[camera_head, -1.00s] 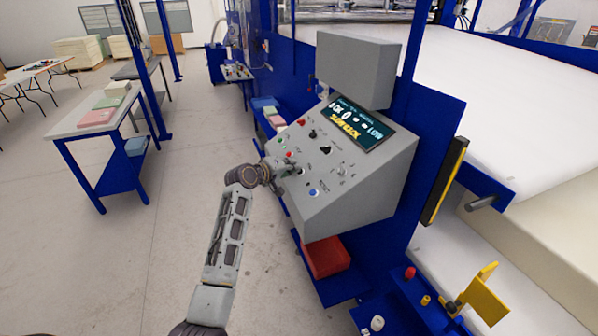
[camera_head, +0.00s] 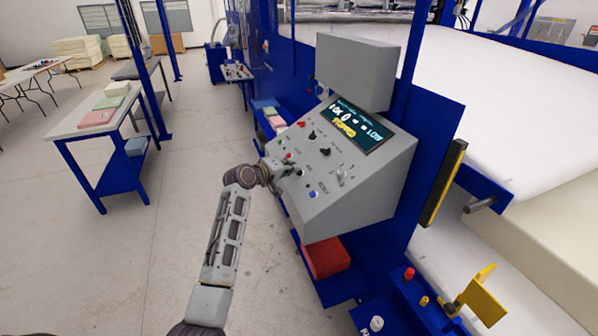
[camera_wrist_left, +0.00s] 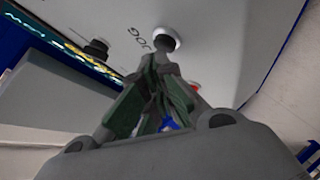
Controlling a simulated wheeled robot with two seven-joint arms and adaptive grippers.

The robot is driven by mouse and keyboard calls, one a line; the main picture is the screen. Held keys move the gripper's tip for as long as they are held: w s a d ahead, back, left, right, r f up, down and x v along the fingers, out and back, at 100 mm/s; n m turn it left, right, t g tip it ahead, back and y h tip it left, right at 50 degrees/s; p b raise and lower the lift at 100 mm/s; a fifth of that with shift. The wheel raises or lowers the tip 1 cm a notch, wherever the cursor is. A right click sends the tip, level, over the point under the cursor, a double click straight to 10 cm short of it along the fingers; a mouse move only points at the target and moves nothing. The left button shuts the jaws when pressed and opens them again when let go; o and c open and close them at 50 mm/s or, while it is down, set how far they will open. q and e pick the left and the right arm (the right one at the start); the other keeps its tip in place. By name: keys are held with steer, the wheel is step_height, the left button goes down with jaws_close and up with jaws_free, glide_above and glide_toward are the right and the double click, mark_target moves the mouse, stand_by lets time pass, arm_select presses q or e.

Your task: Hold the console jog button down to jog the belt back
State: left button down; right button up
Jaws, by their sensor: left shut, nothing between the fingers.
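The grey console (camera_head: 350,195) stands in the middle of the head view with a sloped panel of knobs and buttons. Its display (camera_head: 357,124) shows a yellow word that looks like "STOPPED". My left gripper (camera_head: 291,170) is at the panel's left part, shut and empty. In the left wrist view the jog button (camera_wrist_left: 166,36), a dark centre in a white ring, sits beside the letters "JOG". The closed fingertips (camera_wrist_left: 162,58) are right at its lower edge in that view; I cannot tell whether they touch it. My right gripper is not in view.
A blue button (camera_head: 314,194) and several knobs lie close by on the panel. A red bin (camera_head: 325,257) is below the console. The white belt (camera_head: 480,110) and a large foam block (camera_head: 550,215) are at the right. Open floor lies to the left.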

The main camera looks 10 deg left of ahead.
arm_select(q)
steer(key=shift+s+a+r, duration=0.15)
steer(key=shift+a+r, duration=0.05)
steer(key=shift+r, duration=0.2)
steer(key=shift+p, duration=0.35)
steer(key=shift+s+a+r+p, duration=0.2)
steer(key=shift+a+r+p, duration=0.1)
steer(key=shift+r+p, duration=0.25)
steer(key=shift+s+a+r+p, duration=0.15)
steer(key=shift+a+r+p, duration=0.1)
steer(key=shift+r+p, duration=0.3)
steer(key=shift+s+a+r, duration=0.2)
steer(key=shift+a+r, duration=0.1)
steer(key=shift+r, duration=0.2)
steer(key=shift+s+a+r, duration=0.2)
steer(key=shift+a+r, duration=0.05)
steer(key=shift+r, duration=0.25)
steer(key=shift+f, duration=0.1)
